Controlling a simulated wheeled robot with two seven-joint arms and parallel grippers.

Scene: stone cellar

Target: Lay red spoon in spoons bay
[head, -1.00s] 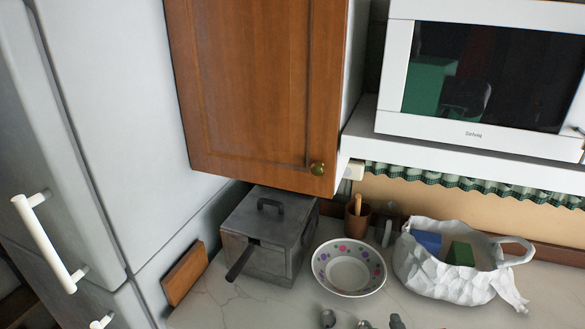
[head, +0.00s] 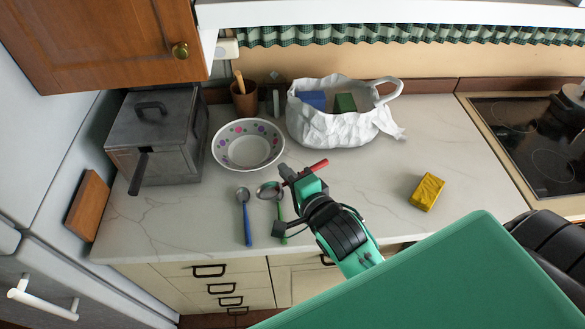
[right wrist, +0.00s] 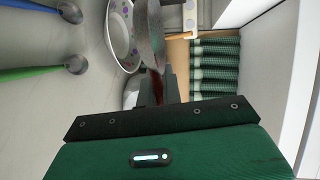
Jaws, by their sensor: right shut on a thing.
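The red spoon shows its red handle (head: 319,166) in the head view, above the counter. My right gripper (head: 290,178) is shut on it. In the right wrist view the red spoon's grey bowl (right wrist: 149,38) sticks out beyond the jaws (right wrist: 156,90), with a bit of red between them. A blue spoon (head: 246,220) and a green spoon (head: 282,228) lie side by side on the counter, left of the gripper. I see no spoons bay in these frames. My left gripper is not in view.
A patterned bowl (head: 248,166), a grey lidded box (head: 150,165) and a white bag (head: 335,127) stand behind. A yellow block (head: 427,192) lies right. Closed drawers (head: 240,271) are below the counter. The counter's right middle (head: 430,140) is clear.

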